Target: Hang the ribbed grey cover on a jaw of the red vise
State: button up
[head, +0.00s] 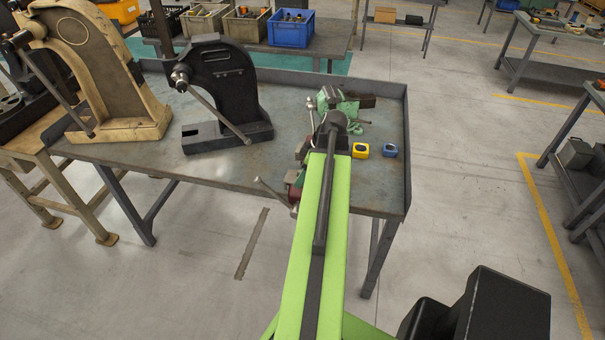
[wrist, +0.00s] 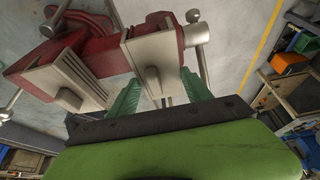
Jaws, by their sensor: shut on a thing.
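The red vise (head: 293,178) stands at the front edge of the workbench, mostly hidden behind my arm in the head view. In the wrist view the red vise (wrist: 90,42) fills the upper left, with both jaws seen close up. A ribbed grey cover (wrist: 152,52) with a small tab is between the green fingers of my gripper (wrist: 158,82), which is shut on it. This cover is right against the right-hand red jaw; I cannot tell whether it rests on it. A second ribbed grey cover (wrist: 42,84) is at the left-hand jaw.
A green vise (head: 330,99) stands behind my wrist on the workbench (head: 235,168). A yellow block (head: 360,150) and a blue block (head: 390,150) lie to the right. A black arbor press (head: 228,85) stands left, a beige one (head: 105,75) farther left. Bare benchtop lies between press and vise.

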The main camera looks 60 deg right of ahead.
jog(key=shift+s+a, duration=0.1)
jog(key=shift+a, duration=0.05)
jog(key=o, duration=1.5)
jog(key=shift+c, duration=0.2)
jog(key=shift+r, duration=0.1)
jog(key=p+v, duration=1.1)
jog(key=shift+r, duration=0.35)
jog(key=shift+s, duration=0.1)
